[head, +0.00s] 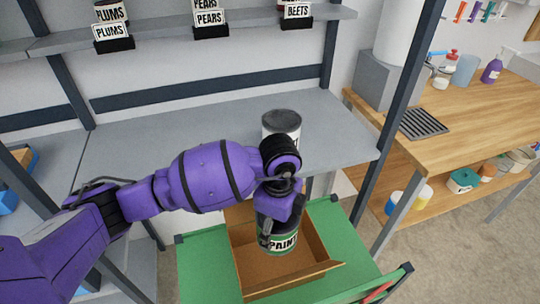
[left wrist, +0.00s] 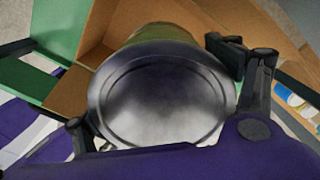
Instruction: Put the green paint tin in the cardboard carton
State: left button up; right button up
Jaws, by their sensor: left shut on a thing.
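The green paint tin (head: 280,242) is dark with a green band and the word PAINT. It is upright over the opening of the cardboard carton (head: 312,284); I cannot tell whether its base touches the carton floor. My left gripper (head: 282,203) is shut on the tin's upper part and hides some of it. In the left wrist view, the tin's round metal lid (left wrist: 160,100) fills the middle between the fingers, with carton walls (left wrist: 95,35) around it. The carton is open at the top, flaps spread. My right gripper is not in view.
The carton stands on a green surface (head: 205,272). Behind it, a grey shelf (head: 180,138) holds another tin (head: 281,123) with a grey lid, partly hidden by my wrist. A dark shelf post (head: 409,85) rises at right, before a wooden workbench (head: 478,103).

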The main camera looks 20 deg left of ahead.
pick_arm(q)
jog(key=b, duration=0.2)
send_over(276, 262)
notch_tip(276, 262, down, 5)
jog(key=shift+r, duration=0.1)
jog(key=shift+f, duration=0.4)
jog(key=shift+w+f+b, duration=0.1)
jog(key=shift+f+b, duration=0.45)
jog(key=shift+f, duration=4.15)
jog(key=shift+f, duration=0.15)
jog(key=o, duration=1.9)
jog(key=shift+c, duration=0.2)
jog(key=shift+o, duration=0.9)
